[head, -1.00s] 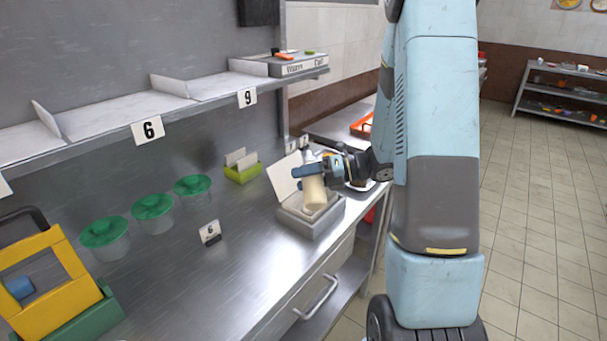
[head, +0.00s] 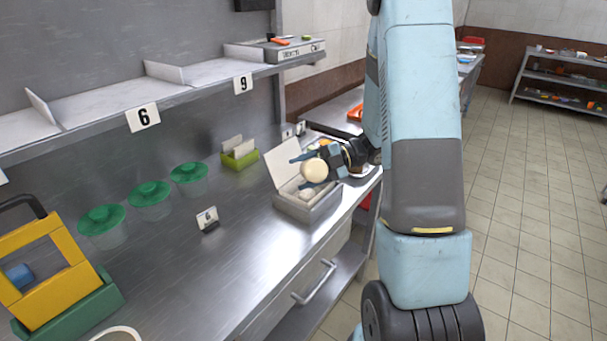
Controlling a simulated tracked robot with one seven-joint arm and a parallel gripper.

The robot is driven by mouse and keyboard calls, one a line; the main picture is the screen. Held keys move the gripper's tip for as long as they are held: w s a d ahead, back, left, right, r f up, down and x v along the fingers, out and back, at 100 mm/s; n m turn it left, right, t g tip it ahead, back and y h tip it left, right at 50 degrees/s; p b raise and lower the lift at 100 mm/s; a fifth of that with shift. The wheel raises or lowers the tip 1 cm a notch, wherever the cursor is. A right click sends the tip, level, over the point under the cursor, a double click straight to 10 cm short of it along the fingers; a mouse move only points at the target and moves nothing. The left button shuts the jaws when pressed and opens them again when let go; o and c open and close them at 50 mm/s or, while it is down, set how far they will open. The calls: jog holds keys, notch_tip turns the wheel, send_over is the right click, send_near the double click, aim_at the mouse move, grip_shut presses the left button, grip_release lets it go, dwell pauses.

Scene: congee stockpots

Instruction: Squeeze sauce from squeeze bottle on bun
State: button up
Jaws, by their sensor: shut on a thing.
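My gripper (head: 302,172) is shut on a cream-coloured squeeze bottle (head: 315,170). The bottle is tipped, so its round end faces the camera. Its nozzle cannot be made out. The gripper holds it above an open grey box (head: 303,213) with a raised white lid, near the counter's right edge. Pale items show inside the box under the bottle. No bun can be clearly made out. A white dish edge (head: 361,171) shows behind my gripper, and its contents are mostly hidden by my arm.
The steel counter (head: 180,275) holds several green-lidded tubs (head: 150,194), a card stand (head: 207,219), a lime-green holder (head: 240,158) and a yellow-and-green caddy (head: 62,282). A shelf (head: 110,105) runs above. The counter's middle front is clear.

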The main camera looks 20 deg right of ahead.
jog(key=m, duration=0.1)
jog(key=w+m+g, duration=0.1)
jog(key=w+m+y, duration=0.1)
jog(key=m, duration=0.1)
jog(key=shift+w+d+r, duration=0.15)
jog(key=shift+w+r, duration=0.05)
jog(key=shift+w, duration=0.05)
jog(key=shift+w+m, duration=0.2)
jog(key=shift+m, duration=0.3)
jog(key=shift+w+f+g, duration=0.1)
jog(key=shift+g, duration=0.2)
jog(key=shift+w+d+m, duration=0.1)
jog(key=shift+m, duration=0.2)
jog(key=shift+o, duration=0.9)
jog(key=c, duration=0.5)
jog(key=shift+c, duration=0.2)
